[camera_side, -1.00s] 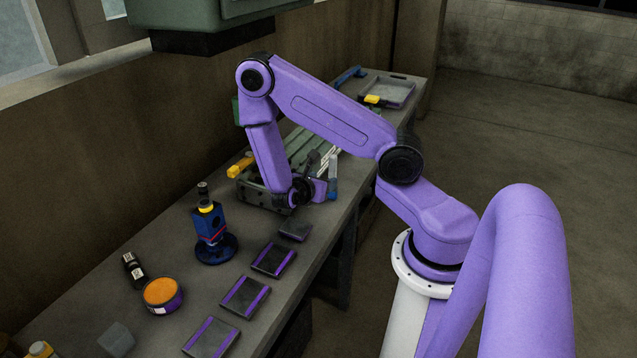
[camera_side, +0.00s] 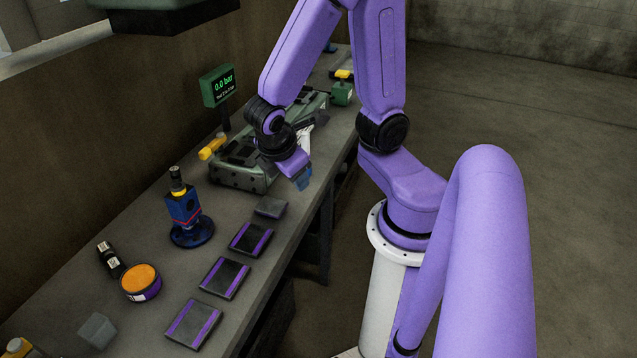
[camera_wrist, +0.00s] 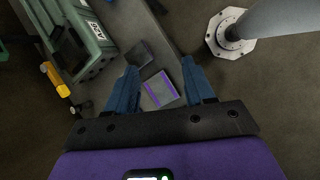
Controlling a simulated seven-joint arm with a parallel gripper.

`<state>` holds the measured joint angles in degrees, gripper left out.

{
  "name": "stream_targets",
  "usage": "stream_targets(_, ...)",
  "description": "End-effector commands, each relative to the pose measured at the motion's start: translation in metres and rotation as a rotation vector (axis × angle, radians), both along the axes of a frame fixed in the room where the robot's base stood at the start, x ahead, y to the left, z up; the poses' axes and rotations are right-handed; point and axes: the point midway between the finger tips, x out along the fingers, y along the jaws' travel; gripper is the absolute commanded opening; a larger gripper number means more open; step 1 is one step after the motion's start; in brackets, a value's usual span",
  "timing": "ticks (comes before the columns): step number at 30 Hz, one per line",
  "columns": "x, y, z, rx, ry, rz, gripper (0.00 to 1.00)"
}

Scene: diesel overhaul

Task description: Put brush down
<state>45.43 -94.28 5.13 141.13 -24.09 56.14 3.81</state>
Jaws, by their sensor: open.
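My gripper shows in the side view (camera_side: 302,179) with its blue fingers pointing down, near the bench's front edge and just in front of the green engine part (camera_side: 238,176). In the wrist view my gripper (camera_wrist: 160,70) has its two blue fingers spread apart, with nothing held between them. A dark pad with purple stripes (camera_wrist: 160,90) shows below, between the fingers. I cannot make out a brush for certain. A yellow-handled item (camera_side: 212,148) lies by the back of the green part; it also shows at the left of the wrist view (camera_wrist: 55,80).
Several dark pads (camera_side: 225,277) line the bench's front edge. A blue stand (camera_side: 184,212), an orange-topped tin (camera_side: 140,282) and a dark bottle (camera_side: 109,258) stand behind them. A green display (camera_side: 217,86) reads 0.0 bar. A green box (camera_side: 341,93) stands farther back.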

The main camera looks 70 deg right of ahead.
Motion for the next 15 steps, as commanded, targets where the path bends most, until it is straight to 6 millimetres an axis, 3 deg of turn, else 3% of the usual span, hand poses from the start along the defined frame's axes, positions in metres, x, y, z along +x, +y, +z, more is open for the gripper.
stream_targets(6,-0.052,0.050,0.030,0.331,-0.003,0.003,0.53)
stream_targets(10,-0.075,0.065,0.042,0.452,0.019,0.008,0.53)
stream_targets(15,-0.086,0.072,0.048,0.513,0.035,0.012,0.53)
